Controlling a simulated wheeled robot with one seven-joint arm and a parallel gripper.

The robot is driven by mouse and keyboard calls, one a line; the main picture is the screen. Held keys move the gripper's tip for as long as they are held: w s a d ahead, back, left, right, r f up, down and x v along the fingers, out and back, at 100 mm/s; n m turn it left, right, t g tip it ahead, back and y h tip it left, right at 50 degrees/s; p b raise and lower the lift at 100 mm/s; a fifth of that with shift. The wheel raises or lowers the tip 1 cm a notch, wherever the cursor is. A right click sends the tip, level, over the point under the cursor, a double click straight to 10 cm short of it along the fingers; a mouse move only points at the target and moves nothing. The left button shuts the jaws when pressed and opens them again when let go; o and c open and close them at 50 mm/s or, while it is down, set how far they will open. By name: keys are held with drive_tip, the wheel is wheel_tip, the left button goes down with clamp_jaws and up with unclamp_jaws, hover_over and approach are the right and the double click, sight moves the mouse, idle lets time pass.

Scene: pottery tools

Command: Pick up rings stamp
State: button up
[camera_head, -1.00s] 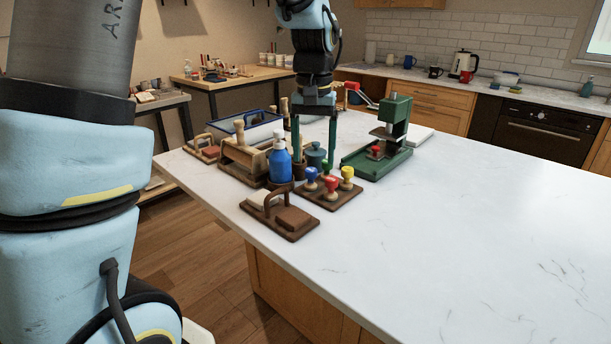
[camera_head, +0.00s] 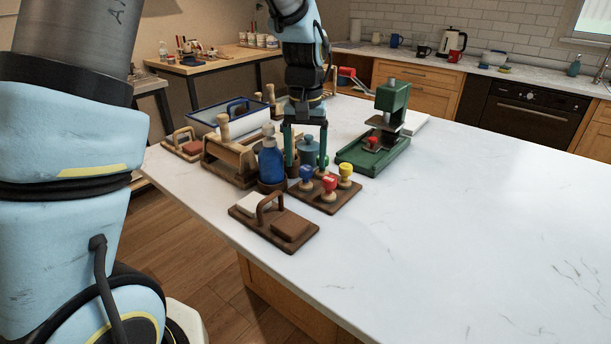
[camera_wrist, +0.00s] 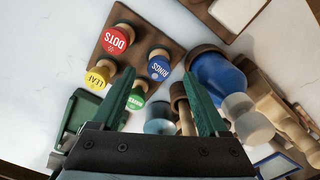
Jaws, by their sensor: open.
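The rings stamp is a blue-topped stamp (camera_wrist: 159,68) with RINGS on its cap. In the wrist view it shows between and just beyond my fingertips, and in the head view the blue stamp (camera_head: 306,173) stands at the left of a brown wooden stamp rack (camera_head: 325,205). A red DOTS stamp (camera_wrist: 117,40), a yellow LEAF stamp (camera_wrist: 97,78) and a green stamp (camera_wrist: 136,99) stand beside it. My gripper (camera_head: 306,160) is open and empty, fingers pointing down by the blue stamp. Whether a finger touches anything cannot be told.
A blue bottle (camera_head: 271,163) stands close to the left of the rack. A green press (camera_head: 375,150) stands behind right. A brown board with a handle (camera_head: 275,222) lies in front. Wooden tools (camera_head: 232,160) crowd the left. The white countertop (camera_head: 470,220) is clear at right.

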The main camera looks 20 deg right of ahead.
sight(306, 168)
drive_tip(key=shift+s+f+p, duration=0.15)
drive_tip(key=shift+f+p, duration=0.7)
drive_tip(key=shift+f, duration=1.5)
clamp_jaws()
